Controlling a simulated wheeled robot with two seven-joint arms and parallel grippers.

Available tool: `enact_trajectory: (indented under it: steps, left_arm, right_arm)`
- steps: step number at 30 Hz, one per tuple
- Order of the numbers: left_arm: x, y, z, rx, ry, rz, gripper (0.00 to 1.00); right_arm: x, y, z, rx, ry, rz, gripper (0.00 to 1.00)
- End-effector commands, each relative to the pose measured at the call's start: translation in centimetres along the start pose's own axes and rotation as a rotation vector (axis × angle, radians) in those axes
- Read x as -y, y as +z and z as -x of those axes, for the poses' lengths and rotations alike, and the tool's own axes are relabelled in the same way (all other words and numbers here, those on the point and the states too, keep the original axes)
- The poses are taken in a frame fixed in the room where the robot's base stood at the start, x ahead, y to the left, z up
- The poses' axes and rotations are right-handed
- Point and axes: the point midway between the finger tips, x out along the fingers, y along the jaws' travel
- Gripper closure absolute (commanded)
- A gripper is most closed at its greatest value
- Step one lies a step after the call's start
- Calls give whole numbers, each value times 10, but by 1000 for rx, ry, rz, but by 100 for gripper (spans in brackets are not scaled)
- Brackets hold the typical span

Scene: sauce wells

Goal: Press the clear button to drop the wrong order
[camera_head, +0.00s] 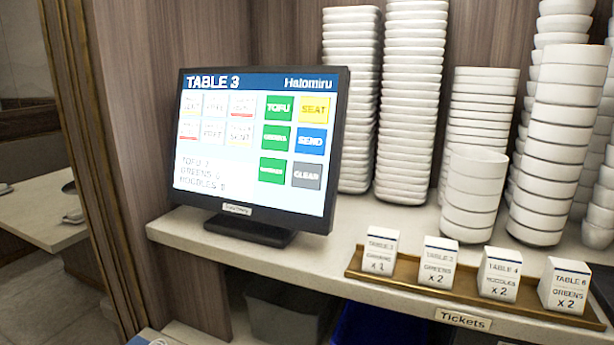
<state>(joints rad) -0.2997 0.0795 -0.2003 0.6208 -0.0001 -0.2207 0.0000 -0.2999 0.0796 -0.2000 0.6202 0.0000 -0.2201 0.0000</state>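A black-framed touch screen (216,206) stands on the counter at the left of the head view. Green buttons, the top one TOFU (279,107), form the column to the left. Order text (203,175) at the lower left lists tofu, greens and noodles; its numbers are hard to read. Neither gripper shows in this view.
A wooden ticket tray (400,285) labelled "Tickets" lies along the counter front at right, with several white ticket blocks on it. Tall stacks of white bowls (410,100) fill the back right. The counter (330,262) is clear between screen and tray.

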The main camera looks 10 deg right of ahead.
Motion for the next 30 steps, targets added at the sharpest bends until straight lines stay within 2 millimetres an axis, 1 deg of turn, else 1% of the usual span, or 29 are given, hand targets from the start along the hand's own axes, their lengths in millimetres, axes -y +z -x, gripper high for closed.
enact_trajectory:
  steps: [2,6,9,30]
  left_arm:
    - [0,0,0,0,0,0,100]
    - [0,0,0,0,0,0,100]
    - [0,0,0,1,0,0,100]
    - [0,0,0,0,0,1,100]
  right_arm:
    - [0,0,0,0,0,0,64]
    - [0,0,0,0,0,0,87]
    - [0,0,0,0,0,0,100]
    - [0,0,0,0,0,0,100]
